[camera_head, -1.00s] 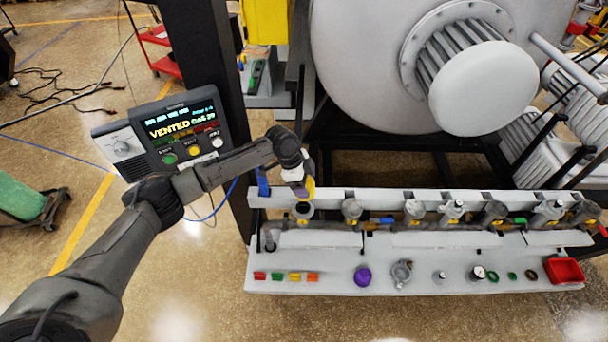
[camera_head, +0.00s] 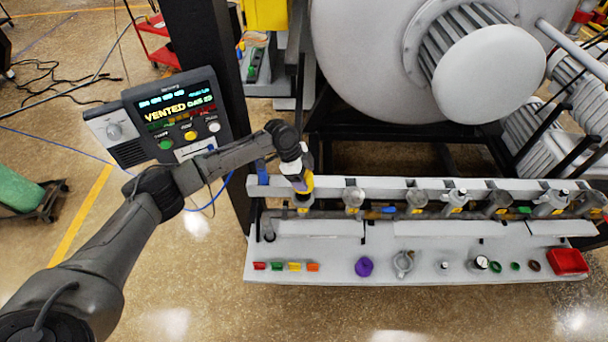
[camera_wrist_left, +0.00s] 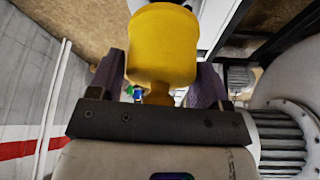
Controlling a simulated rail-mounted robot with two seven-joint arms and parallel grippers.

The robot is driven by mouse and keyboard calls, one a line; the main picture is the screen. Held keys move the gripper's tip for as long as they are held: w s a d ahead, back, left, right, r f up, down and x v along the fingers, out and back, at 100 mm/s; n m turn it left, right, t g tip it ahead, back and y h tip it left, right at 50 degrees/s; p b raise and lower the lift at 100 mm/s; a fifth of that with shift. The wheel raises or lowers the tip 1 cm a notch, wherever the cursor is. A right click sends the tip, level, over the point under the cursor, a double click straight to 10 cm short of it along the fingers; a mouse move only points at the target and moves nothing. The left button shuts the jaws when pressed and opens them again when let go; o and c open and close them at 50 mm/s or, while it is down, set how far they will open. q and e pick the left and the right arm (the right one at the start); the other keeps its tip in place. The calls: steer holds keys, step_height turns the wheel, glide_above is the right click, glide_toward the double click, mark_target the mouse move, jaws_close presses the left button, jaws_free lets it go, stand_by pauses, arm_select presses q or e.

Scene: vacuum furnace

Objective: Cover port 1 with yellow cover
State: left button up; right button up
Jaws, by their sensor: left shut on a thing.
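The yellow cover (camera_wrist_left: 162,45) is a smooth cup shape, held between the purple-grey fingers of my left gripper (camera_wrist_left: 158,72) in the left wrist view. In the head view my left gripper (camera_head: 303,184) is shut on it at the left end of the rail, with only a sliver of yellow showing. Port 1, the leftmost port (camera_head: 303,204), is directly below the gripper and mostly hidden by it. I cannot tell whether the cover touches the port. My right gripper is not in view.
More grey ports line the rail (camera_head: 400,184) to the right. The shelf (camera_head: 335,270) below holds small coloured caps (camera_head: 294,267), a purple knob-like part (camera_head: 364,266), fittings and a red bin (camera_head: 568,262). A black post (camera_head: 210,60) and control panel (camera_head: 175,115) stand left.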

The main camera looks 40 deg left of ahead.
arm_select(q)
steer(key=shift+f+b, duration=1.95)
steer(key=shift+f, duration=0.85)
steer(key=o, duration=1)
